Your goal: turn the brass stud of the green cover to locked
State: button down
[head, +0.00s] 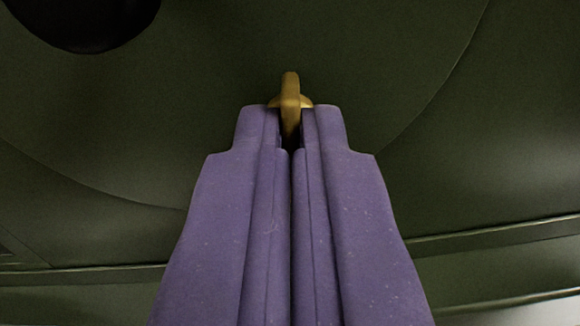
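The brass stud (290,88) stands out from the dark green cover (330,50) near the middle of the head view. Its wing stands upright in the picture, with a rounded brass base behind it. My purple gripper (290,125) reaches up from the bottom edge. Its two fingertips are close together, one on each side of the wing, and appear shut on it. The fingers hide the lower part of the stud. I see no mark that shows the stud's locked or unlocked position.
A dark round opening or disc (85,15) lies at the top left. The cover's curved edge runs around the stud. Green ribs (490,237) cross the lower part of the view on both sides.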

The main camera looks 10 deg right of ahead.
jog(key=shift+m+b, duration=2.55)
jog(key=shift+m, duration=2.35)
jog(key=c, duration=1.3)
grip_release()
jog(key=shift+s, duration=0.15)
jog(key=v, duration=0.7)
jog(key=shift+s+p, duration=0.3)
jog(key=shift+p, duration=0.15)
jog(key=shift+a, duration=0.1)
